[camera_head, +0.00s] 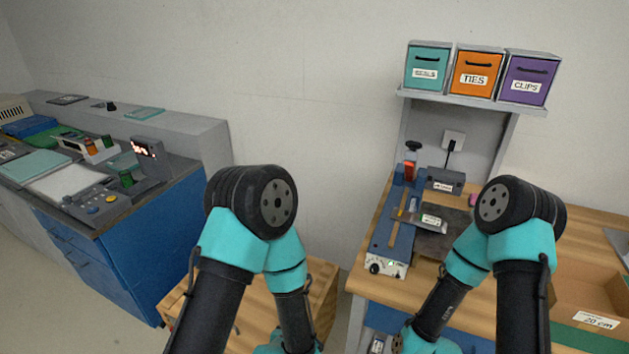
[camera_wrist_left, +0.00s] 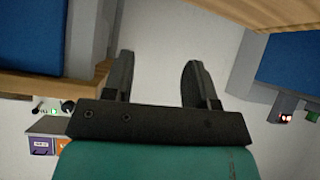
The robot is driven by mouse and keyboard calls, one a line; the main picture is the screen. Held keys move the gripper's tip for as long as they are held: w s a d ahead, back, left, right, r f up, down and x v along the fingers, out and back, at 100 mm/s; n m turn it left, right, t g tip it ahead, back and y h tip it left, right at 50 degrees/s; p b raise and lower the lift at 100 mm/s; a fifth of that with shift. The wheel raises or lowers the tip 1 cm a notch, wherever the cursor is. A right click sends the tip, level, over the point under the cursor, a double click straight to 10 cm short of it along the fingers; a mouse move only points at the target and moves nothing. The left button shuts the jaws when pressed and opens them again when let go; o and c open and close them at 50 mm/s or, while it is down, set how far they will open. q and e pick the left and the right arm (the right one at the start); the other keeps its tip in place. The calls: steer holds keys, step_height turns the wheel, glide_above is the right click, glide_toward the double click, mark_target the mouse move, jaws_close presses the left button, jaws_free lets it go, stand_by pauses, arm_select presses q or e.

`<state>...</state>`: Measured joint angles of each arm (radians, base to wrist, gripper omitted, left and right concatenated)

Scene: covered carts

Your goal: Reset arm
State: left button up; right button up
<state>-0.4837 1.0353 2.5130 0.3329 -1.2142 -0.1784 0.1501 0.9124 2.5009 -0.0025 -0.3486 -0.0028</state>
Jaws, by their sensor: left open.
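My left gripper (camera_wrist_left: 157,78) shows in the left wrist view with its two dark fingers spread apart and nothing between them. Bare pale floor or wall lies behind the gap. In the head view both of my arms are bent, with black and teal elbows raised, the left near the middle and the right over the bench. The forearms hang down to the bottom edge. Neither gripper's fingers can be seen in the head view.
A wooden bench (camera_head: 358,279) holds a blue device (camera_head: 383,236) and an open cardboard box (camera_head: 590,285) at right. Teal (camera_head: 427,61), orange (camera_head: 474,66) and purple (camera_head: 527,72) bins stand on a shelf. A blue cabinet (camera_head: 160,240) stands left. A wooden top (camera_head: 322,290) is under my left arm.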

arm_select(q)
steer(key=s+a+f+n+g, duration=0.2)
steer(key=s+a+f+g, duration=0.2)
steer(key=a, duration=0.5)
steer(key=s+a+f+n+g, duration=0.2)
steer(key=s+a+f+g, duration=0.2)
steer(key=a, duration=0.5)
steer(key=shift+s+a+f+n+g, duration=0.25)
steer(key=shift+s+f+n+g, duration=0.2)
steer(key=shift+f, duration=0.4)
